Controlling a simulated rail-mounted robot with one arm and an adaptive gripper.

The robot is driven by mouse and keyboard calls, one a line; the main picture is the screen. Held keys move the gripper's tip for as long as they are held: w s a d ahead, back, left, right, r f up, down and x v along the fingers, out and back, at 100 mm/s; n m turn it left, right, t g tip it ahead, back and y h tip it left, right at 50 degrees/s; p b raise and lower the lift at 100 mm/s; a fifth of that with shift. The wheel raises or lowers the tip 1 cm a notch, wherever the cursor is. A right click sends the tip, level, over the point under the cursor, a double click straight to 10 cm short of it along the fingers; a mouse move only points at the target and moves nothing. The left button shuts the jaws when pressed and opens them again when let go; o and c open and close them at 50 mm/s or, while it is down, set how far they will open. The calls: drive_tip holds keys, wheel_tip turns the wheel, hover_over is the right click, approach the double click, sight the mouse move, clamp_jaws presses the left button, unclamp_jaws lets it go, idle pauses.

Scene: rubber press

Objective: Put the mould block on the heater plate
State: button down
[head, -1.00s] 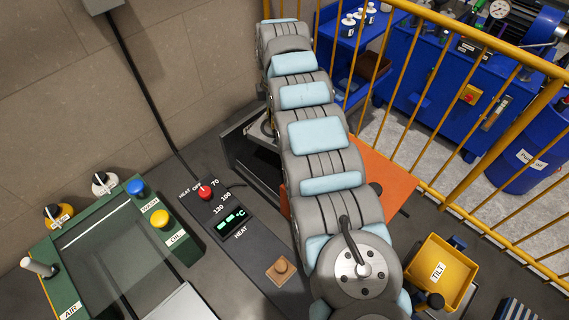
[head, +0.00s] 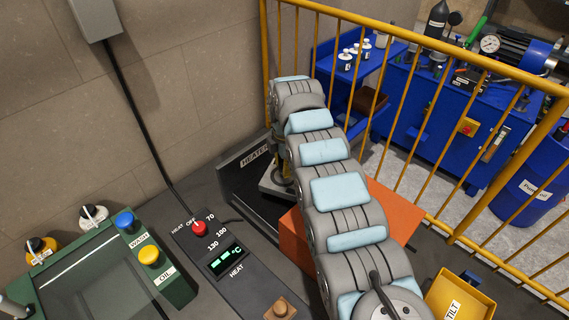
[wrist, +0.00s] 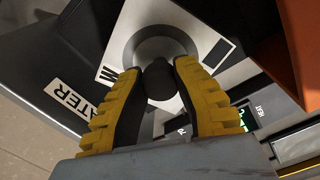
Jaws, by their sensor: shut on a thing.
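My gripper (wrist: 158,74) has yellow ribbed fingers, shut on the dark round knob (wrist: 160,82) of the mould block. The mould block (wrist: 196,40) is pale metal with a grey ring around the knob. In the head view a pale metal edge of the block (head: 271,186) shows beside the arm, by the dark heater box labelled HEATER (head: 236,181). The heater (wrist: 38,72) is also at the left of the wrist view. The block hides the heater plate beneath or beside it; I cannot tell whether they touch. My arm covers much of the heater's right side.
An orange block (head: 294,235) stands right of the heater, close to my arm. The heat panel (head: 222,262) with a red knob (head: 199,229) is in front. A yellow railing (head: 420,45) runs behind. A green-framed station (head: 110,265) is at the left.

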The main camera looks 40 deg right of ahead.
drive_tip(key=shift+f+b, duration=0.6)
drive_tip(key=shift+f, duration=2)
drive_tip(key=shift+w, duration=0.1)
drive_tip(key=c, duration=0.9)
unclamp_jaws()
drive_tip(key=shift+r, duration=0.2)
wheel_tip(320, 180, up, 12)
drive_tip(key=shift+f+p, duration=0.1)
drive_tip(key=shift+p, duration=1)
